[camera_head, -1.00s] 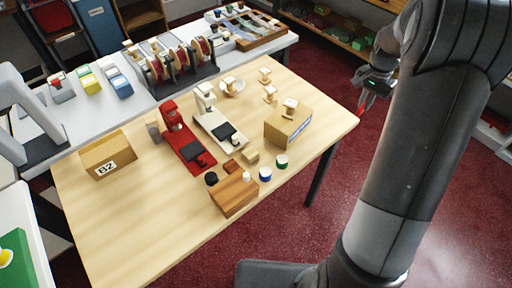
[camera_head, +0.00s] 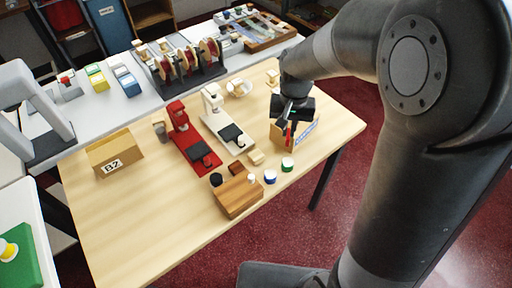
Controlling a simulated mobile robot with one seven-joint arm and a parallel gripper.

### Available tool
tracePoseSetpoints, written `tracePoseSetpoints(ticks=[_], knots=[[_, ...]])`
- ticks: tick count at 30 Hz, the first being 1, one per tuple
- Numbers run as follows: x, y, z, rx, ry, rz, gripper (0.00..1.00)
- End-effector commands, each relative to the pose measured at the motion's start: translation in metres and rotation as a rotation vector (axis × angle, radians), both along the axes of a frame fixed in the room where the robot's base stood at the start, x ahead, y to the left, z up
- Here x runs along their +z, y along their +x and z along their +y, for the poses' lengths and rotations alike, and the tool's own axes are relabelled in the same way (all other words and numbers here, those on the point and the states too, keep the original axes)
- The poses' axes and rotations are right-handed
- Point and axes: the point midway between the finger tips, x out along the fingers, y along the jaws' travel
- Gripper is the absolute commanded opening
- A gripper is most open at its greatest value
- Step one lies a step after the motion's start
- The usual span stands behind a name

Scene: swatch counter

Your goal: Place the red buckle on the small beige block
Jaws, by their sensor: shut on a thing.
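My gripper (camera_head: 290,125) hangs over the cardboard box at the right side of the wooden table, pointing down. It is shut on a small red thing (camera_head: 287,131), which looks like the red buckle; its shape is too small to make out. A small beige block (camera_head: 256,157) lies on the table to the lower left of my gripper, between the white stamping press and the blue-sided pot. My gripper is apart from this block. I cannot tell how far it is above the box.
The cardboard box (camera_head: 282,139) is partly hidden by my gripper. A red press (camera_head: 192,146), a white press (camera_head: 222,128), a wooden block (camera_head: 237,198), a blue-sided pot (camera_head: 270,177) and a green one (camera_head: 287,165) stand nearby. The table's front left (camera_head: 130,225) is clear.

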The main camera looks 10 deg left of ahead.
Motion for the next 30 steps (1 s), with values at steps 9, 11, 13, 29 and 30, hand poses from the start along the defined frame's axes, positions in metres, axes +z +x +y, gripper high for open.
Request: tracePoseSetpoints(ticks=[9, 11, 13, 29, 30], knots=[[-0.044, 0.007, 0.071, 0.003, -0.002, 0.003, 0.0], [-0.049, 0.008, 0.08, 0.001, -0.001, 0.002, 0.0], [-0.053, 0.009, 0.087, 0.0, -0.001, 0.002, 0.0], [-0.097, 0.01, 0.092, -0.002, 0.0, 0.0, 0.0], [-0.096, 0.01, 0.092, -0.002, 0.0, 0.0, 0.0]])
